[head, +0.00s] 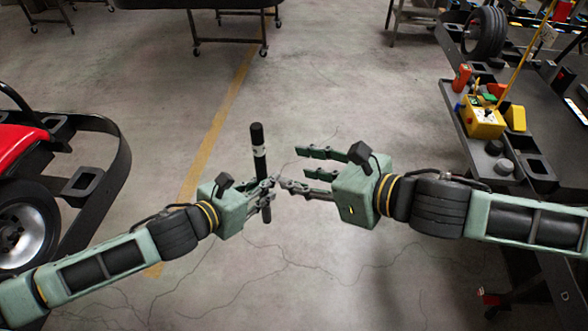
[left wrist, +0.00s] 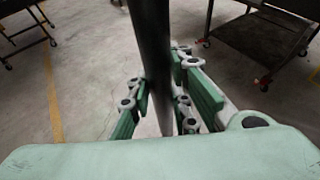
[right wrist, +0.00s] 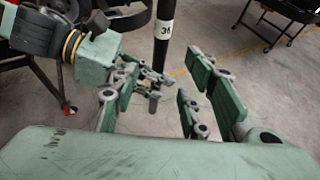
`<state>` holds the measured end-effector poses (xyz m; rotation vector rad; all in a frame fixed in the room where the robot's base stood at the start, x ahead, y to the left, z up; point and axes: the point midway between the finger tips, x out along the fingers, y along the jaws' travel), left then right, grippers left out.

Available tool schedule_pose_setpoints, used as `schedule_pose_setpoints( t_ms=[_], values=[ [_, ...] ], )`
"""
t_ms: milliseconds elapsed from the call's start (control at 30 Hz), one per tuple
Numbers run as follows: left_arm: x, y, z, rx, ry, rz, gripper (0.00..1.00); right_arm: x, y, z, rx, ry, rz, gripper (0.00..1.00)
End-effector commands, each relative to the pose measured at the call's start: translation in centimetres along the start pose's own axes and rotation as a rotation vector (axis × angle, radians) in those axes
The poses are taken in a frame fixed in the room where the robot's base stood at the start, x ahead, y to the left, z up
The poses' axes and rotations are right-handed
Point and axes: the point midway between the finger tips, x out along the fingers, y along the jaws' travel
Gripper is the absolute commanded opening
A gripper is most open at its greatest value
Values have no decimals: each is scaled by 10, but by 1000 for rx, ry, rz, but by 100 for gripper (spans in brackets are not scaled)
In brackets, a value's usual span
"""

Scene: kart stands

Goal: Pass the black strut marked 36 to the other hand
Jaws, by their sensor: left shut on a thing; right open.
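The band reads 36 in the right wrist view (right wrist: 166,29). My left gripper (head: 266,193) is shut on the strut below the band; the strut also passes between its fingers in the left wrist view (left wrist: 152,60). My right gripper (head: 290,168) is open, its fingers pointing left toward the strut. In the right wrist view the strut shows beyond and between its open fingers (right wrist: 158,110). I cannot tell whether any right finger touches the strut.
A red kart (head: 22,150) with a dark bumper stands at the left. Wheeled stands are at the back. The floor between is clear.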

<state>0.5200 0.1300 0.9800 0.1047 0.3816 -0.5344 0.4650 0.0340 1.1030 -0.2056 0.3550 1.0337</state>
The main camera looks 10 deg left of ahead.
Motion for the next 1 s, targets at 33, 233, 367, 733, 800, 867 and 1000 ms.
schedule_pose_setpoints(
  t_ms=[33,233,367,733,800,867,1000],
  values=[
    [0,0,1,1,-3,-1,0,2,2,0,-7,2,3,41],
    [0,0,2,1,-3,-1,0,31,3,0,-6,1,6,41],
    [0,0,2,1,-3,-1,0,57,3,0,-5,1,5,41],
    [0,0,2,1,-3,-1,0,111,2,0,-6,1,3,41],
    [0,0,2,1,-3,-1,0,115,2,0,-5,1,2,41],
    [0,0,2,1,-3,-1,0,117,2,0,-5,1,3,41],
    [0,0,2,1,-3,-1,0,118,2,0,-5,1,2,41]
  ],
)
